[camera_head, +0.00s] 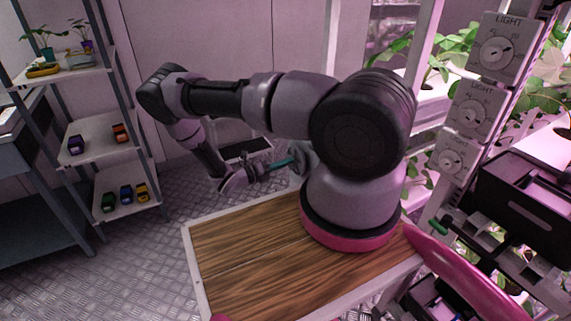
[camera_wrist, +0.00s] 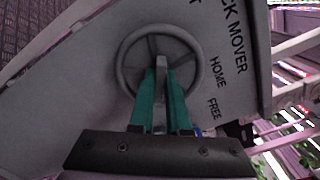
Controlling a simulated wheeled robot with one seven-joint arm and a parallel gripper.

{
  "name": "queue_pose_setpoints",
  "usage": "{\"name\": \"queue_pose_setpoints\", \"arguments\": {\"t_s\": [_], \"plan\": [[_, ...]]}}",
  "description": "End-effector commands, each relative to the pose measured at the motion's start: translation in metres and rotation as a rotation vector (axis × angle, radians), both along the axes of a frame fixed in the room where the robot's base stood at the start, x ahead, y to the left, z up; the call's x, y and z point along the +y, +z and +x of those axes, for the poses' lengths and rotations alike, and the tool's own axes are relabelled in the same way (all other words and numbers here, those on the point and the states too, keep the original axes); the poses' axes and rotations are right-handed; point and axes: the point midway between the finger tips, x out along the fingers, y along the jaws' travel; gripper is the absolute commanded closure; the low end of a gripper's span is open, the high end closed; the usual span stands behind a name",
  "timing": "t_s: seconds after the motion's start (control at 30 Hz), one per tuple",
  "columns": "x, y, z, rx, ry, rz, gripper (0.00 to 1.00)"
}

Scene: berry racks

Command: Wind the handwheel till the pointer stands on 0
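The grey handwheel (camera_wrist: 122,62) sits on a grey panel (camera_wrist: 235,25) in the wrist view, with lettering ending in "CK MOVER" and the words "HOME" and "FREE". My gripper (camera_wrist: 161,78) has two teal fingers, one on each side of a grey handle (camera_wrist: 160,95) at the wheel, and this handle fills the gap between them. The fingers cover the lower middle of the wheel. In the head view my gripper (camera_head: 293,160) is beyond the wooden top, by a grey round part largely hidden by my arm. I cannot make out a pointer or a 0 mark.
A wooden-topped surface (camera_head: 235,265) lies under my arm. Shelves (camera_head: 100,135) with plants and small coloured items stand at left. Several "LIGHT" dials (camera_head: 495,52) and plant racks are at right, with a black crate (camera_head: 530,205) below them.

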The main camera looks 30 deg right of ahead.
Motion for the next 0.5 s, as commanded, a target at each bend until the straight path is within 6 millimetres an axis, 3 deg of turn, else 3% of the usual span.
{"name": "queue_pose_setpoints", "arguments": {"t_s": [0.5], "plan": [[0.0002, 0.0002, -0.0004, -0.138, 0.0, 0.003, 1.0]]}}
